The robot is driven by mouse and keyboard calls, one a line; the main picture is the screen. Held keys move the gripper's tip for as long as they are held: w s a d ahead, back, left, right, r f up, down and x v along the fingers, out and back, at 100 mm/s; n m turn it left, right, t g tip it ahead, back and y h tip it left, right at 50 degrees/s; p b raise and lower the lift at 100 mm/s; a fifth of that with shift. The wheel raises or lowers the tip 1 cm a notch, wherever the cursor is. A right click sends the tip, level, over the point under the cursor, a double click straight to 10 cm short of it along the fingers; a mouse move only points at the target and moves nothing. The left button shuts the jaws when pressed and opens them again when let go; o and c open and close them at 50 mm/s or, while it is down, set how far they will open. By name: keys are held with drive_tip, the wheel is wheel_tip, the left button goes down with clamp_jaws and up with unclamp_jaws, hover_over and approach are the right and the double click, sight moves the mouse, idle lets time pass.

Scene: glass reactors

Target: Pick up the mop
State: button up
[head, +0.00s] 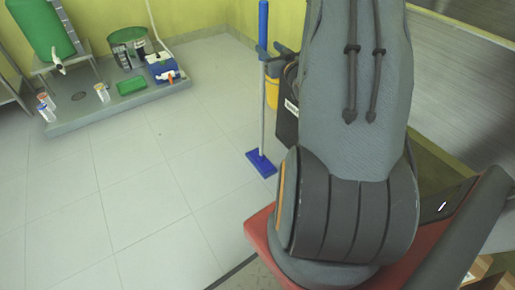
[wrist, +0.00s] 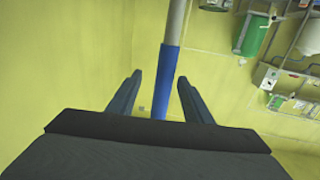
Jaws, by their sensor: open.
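The mop (head: 263,115) stands upright on the tiled floor in the head view, with a blue grip at the top, a thin grey pole and a flat blue head (head: 261,163). My gripper (head: 268,50) is at the lower part of the blue grip, partly hidden behind my arm. In the wrist view, the mop's blue grip (wrist: 167,75) runs between the two dark fingers of my gripper (wrist: 160,78). The fingers are apart, with a gap on each side of the grip. The lower end of the grip in that view is hidden behind the gripper body.
A grey platform (head: 110,108) with green containers and bottles is at the back left. The tiled floor (head: 130,200) between is clear.

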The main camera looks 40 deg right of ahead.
drive_tip(key=a+b+x, duration=0.1)
drive_tip(key=x, duration=0.6)
drive_tip(key=shift+w, duration=0.45)
drive_tip(key=shift+d, duration=0.1)
drive_tip(key=c, duration=1.2)
